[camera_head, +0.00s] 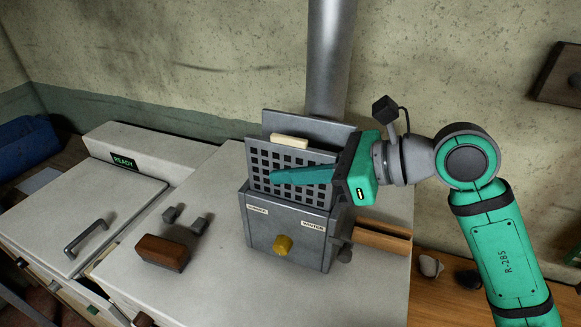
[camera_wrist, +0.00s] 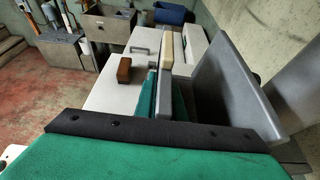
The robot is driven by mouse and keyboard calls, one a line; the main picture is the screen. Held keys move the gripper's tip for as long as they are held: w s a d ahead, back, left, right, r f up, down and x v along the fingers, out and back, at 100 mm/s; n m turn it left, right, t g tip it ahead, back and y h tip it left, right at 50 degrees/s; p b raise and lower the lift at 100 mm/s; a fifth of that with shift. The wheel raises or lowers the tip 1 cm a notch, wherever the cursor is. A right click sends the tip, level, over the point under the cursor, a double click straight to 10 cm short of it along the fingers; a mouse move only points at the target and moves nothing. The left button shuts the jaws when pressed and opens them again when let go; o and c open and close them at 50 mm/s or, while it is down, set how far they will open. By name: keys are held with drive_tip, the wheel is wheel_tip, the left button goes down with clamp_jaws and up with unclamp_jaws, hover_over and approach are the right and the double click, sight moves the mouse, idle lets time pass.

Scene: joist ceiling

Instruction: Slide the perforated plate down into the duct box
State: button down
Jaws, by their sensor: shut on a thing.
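The grey perforated plate (camera_head: 262,158), with rows of square holes, stands upright at the top of the grey duct box (camera_head: 265,228). A cream bar (camera_head: 289,142) is at its upper edge; in the wrist view the cream bar (camera_wrist: 168,47) stands above the plate's edge. My gripper (camera_head: 285,177) reaches in from the right, its teal fingers shut on the plate. The plate's lower edge meets the box's front rim; how deep it sits is hidden. The box has a yellow knob (camera_head: 282,245) and a label reading WINTER.
A solid grey panel (camera_head: 325,130) stands behind the plate, and a metal pipe (camera_head: 330,60) rises behind it. A brown block (camera_head: 161,252) and two small grey pieces (camera_head: 185,218) lie on the pale worktop left of the box. The worktop's front is clear.

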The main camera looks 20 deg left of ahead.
sight(291, 189)
drive_tip(key=shift+w+f, duration=0.1)
drive_tip(key=shift+f, duration=1.15)
drive_tip(key=shift+f, duration=0.25)
drive_tip(key=shift+f, duration=0.25)
drive_tip(key=c, duration=1.8)
unclamp_jaws()
drive_tip(key=shift+o, duration=0.2)
drive_tip(key=shift+s+f, duration=0.1)
drive_tip(key=shift+s, duration=0.1)
drive_tip(key=v, duration=1.1)
drive_tip(key=shift+w, duration=0.15)
